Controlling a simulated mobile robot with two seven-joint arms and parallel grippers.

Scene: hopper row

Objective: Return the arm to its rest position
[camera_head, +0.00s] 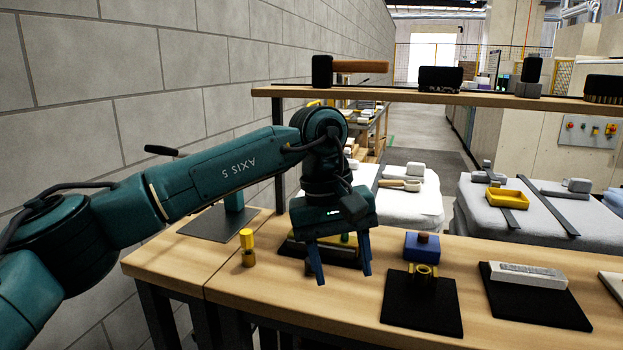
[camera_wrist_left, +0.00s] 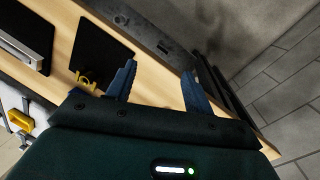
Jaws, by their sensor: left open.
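My left arm comes in from the left in the head view. Its left gripper (camera_head: 340,262) hangs over the wooden bench with its two blue fingers pointing down and spread apart. Nothing shows between the fingers. In the left wrist view the gripper (camera_wrist_left: 158,84) also has its fingers apart and empty, with the bench edge and the dark floor beyond them. Behind the gripper in the head view, a dark tray with a yellow piece is partly hidden. My right gripper is not in view.
A yellow cylinder piece (camera_head: 247,247) stands left of the gripper. To the right are a blue block (camera_head: 422,248), a black mat (camera_head: 405,313) with a brass part, and another mat with a grey bar (camera_head: 527,275). A raised shelf (camera_head: 415,96) runs behind; a block wall (camera_head: 150,60) stands left.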

